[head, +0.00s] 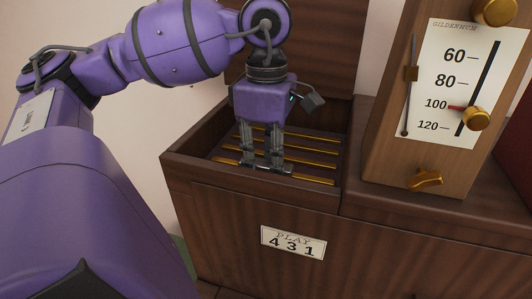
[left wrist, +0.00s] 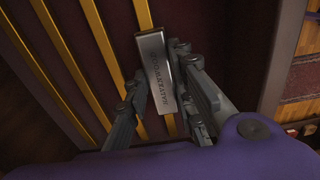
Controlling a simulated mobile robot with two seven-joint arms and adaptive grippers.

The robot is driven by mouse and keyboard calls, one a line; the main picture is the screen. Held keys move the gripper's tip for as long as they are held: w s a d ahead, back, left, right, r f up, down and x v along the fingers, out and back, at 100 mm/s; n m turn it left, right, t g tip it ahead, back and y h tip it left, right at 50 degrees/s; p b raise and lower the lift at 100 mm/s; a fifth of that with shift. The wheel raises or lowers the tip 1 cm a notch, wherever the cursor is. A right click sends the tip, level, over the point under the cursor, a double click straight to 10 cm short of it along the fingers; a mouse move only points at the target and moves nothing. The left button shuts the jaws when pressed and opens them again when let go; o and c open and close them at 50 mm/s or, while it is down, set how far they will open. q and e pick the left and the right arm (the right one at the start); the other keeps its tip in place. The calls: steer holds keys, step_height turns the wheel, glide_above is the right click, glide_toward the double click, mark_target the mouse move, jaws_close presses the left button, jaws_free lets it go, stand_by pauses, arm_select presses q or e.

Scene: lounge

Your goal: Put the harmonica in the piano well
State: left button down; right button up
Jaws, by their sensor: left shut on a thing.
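The harmonica (left wrist: 158,72) is a small silver bar with lettering, seen in the left wrist view. My left gripper (head: 266,168) is shut on it, with fingers on both sides. In the head view the gripper points down inside the piano well (head: 200,172), an open dark wooden box with brass strings across its floor. The fingertips are low, close to the strings; I cannot tell whether the harmonica touches them. In the head view the fingers largely hide the harmonica. My right gripper is not in view.
A raised wooden panel (head: 305,55) stands behind the well. A wooden metronome (head: 385,150) with a numbered scale and brass knobs stands just right of it. Brass strings (left wrist: 87,60) beside the gripper lie unobstructed.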

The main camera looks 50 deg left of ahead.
mark_target(266, 163)
arm_select(q)
steer(key=shift+f, duration=0.1)
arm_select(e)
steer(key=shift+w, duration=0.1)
arm_select(q)
steer(key=c, duration=1.7)
jaws_free()
steer(key=shift+c, duration=0.2)
steer(key=shift+o, duration=1.3)
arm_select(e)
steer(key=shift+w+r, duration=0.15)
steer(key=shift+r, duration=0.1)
arm_select(q)
step_height(266, 163, up, 12)
steer(key=b, duration=0.3)
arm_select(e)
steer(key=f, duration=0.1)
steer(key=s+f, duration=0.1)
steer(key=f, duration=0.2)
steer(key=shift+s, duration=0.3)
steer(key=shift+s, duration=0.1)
